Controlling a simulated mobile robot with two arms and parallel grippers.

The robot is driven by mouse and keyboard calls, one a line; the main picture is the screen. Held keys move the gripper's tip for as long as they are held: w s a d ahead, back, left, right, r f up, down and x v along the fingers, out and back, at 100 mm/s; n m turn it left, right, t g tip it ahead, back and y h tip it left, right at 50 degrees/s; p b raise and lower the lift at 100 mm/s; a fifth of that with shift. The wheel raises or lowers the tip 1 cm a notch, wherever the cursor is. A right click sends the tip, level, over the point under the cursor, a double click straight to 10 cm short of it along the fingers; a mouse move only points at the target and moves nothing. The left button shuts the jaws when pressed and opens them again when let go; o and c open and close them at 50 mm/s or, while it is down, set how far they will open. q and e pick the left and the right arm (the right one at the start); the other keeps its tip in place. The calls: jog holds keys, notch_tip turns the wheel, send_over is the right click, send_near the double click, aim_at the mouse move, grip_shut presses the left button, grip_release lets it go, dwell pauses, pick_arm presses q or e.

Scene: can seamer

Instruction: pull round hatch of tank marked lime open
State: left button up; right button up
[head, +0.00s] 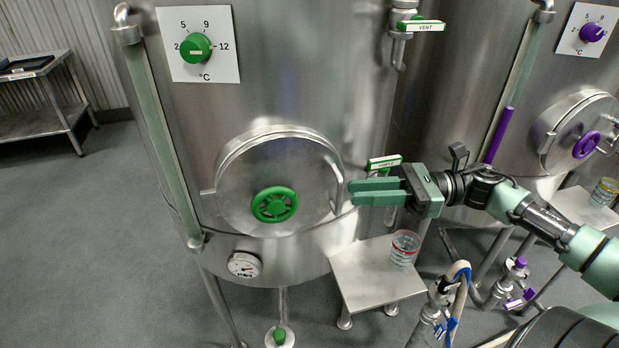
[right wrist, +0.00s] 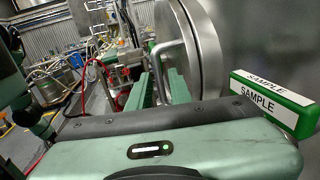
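The round steel hatch (head: 240,180) with a green handwheel (head: 275,204) is on the front of the tank with green fittings (head: 300,80). It looks closed. Its bar handle (head: 337,190) is on the hatch's right side. My right gripper (head: 351,191) points left, its fingertips close to this handle. In the right wrist view the two green fingers (right wrist: 160,90) are apart, and the handle (right wrist: 158,66) lies in line with the gap between them; I cannot tell if they touch it. The hatch edge (right wrist: 205,50) shows beyond. My left gripper is out of view.
A green SAMPLE tag (right wrist: 268,103) sits close beside the right gripper. A steel step (head: 375,275) with a glass jar (head: 404,248) stands below. A second tank (head: 470,70) with purple fittings is at right. The floor at left (head: 90,230) is clear.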

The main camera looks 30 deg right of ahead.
aim_at(323, 194)
jog(key=p+x, duration=0.1)
jog(key=x, duration=0.5)
jog(key=shift+w+a+r+p, duration=0.1)
jog(key=shift+a+r+p, duration=0.15)
jog(key=shift+a+p, duration=0.15)
jog(key=shift+w+a+f, duration=0.1)
jog(key=shift+w+a, duration=0.1)
jog(key=shift+a, duration=0.3)
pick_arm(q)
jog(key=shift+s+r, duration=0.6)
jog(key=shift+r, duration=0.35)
pick_arm(e)
grip_shut()
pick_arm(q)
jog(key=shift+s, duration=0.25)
